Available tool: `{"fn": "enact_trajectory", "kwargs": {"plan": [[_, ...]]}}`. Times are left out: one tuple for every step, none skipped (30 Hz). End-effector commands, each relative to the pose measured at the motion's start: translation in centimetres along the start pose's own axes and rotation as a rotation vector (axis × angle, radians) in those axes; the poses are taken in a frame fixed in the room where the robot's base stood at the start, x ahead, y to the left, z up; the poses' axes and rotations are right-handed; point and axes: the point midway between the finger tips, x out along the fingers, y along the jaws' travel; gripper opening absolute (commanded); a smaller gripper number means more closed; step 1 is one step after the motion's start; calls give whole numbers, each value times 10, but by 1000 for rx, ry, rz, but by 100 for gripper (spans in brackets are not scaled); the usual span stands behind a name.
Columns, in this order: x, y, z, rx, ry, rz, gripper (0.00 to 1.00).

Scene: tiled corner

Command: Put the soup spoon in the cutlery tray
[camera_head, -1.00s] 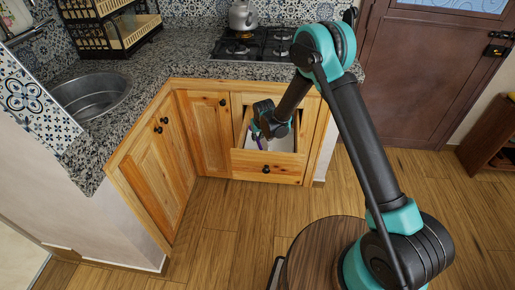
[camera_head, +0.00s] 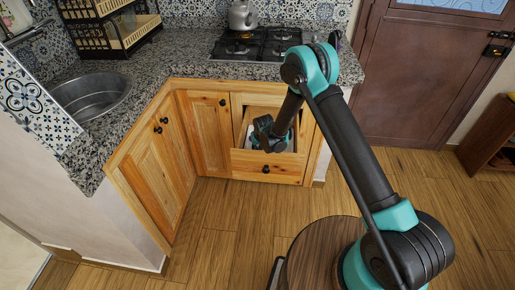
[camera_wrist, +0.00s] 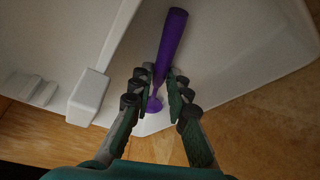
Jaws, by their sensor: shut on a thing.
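The purple soup spoon (camera_wrist: 172,38) is between the fingers of my gripper (camera_wrist: 158,84) in the wrist view. My gripper is shut on it. One end of the spoon points away up the picture, and its other end shows just between the fingers. The white cutlery tray (camera_wrist: 235,55) lies behind the spoon, with a raised divider to the left. I cannot tell whether the spoon touches the tray floor. In the head view my gripper (camera_head: 266,137) is down at the open drawer (camera_head: 243,163), over the tray. The spoon is hidden there.
The drawer's wooden front and sides surround the tray closely. The granite counter (camera_head: 190,67) with a gas stove (camera_head: 258,46) and kettle (camera_head: 242,15) stands above and behind the drawer. A sink (camera_head: 92,97) is at left.

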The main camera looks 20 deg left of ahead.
Motion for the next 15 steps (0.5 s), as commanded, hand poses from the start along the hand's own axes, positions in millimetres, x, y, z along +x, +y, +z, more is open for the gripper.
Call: {"fn": "enact_trajectory", "kwargs": {"plan": [[1, 0, 0, 0, 0, 0, 19], [0, 0, 0, 0, 0, 0, 22], [0, 0, 0, 0, 0, 0, 27], [0, 0, 0, 0, 0, 0, 31], [0, 0, 0, 0, 0, 0, 35], [0, 0, 0, 0, 0, 0, 37], [0, 0, 0, 0, 0, 0, 37], [0, 0, 0, 0, 0, 0, 37], [0, 0, 0, 0, 0, 0, 37], [0, 0, 0, 0, 0, 0, 37], [0, 0, 0, 0, 0, 0, 37], [0, 0, 0, 0, 0, 0, 37], [0, 0, 0, 0, 0, 0, 37], [0, 0, 0, 0, 0, 0, 37], [-1, 0, 0, 0, 0, 0, 37]]}}
